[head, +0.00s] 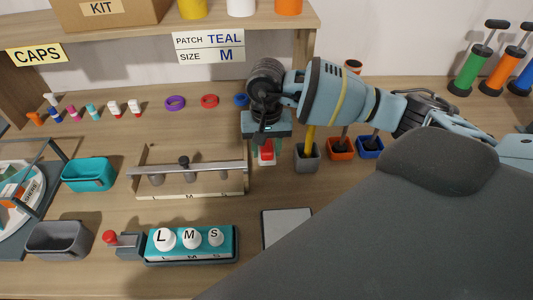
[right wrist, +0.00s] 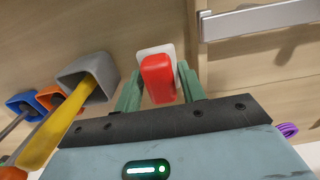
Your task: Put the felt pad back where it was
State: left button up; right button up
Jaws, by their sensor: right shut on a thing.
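The felt pad, a red block (head: 266,152) with a white base, is in my right gripper (head: 266,150) in the head view, beside the grey cup. In the right wrist view the red block (right wrist: 158,76) stands between the two green fingers, with its white part (right wrist: 156,50) at the far end, toward the table. My right gripper (right wrist: 160,88) is shut on it. I cannot tell whether the white part touches the table. My left gripper is not in view.
Grey (head: 307,158), orange (head: 340,149) and blue (head: 370,147) cups with tools stand right of the pad. A metal-barred rack (head: 190,187) stands to the left. A teal L-M-S block (head: 190,245) and a pale flat plate (head: 287,228) lie in front. Coloured rings lie behind.

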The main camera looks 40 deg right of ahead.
aim_at(266, 155)
jog(key=shift+w+d, duration=0.3)
jog(key=shift+w, duration=0.1)
jog(key=shift+f+p, duration=0.3)
jog(key=shift+f, duration=1.5)
jog(key=shift+s, duration=0.1)
jog(key=shift+f, duration=0.15)
jog(key=o, duration=0.7)
jog(key=shift+c, duration=0.2)
notch_tip(266, 155, up, 12)
jog(key=shift+a+r, duration=0.1)
jog(key=shift+r, duration=0.1)
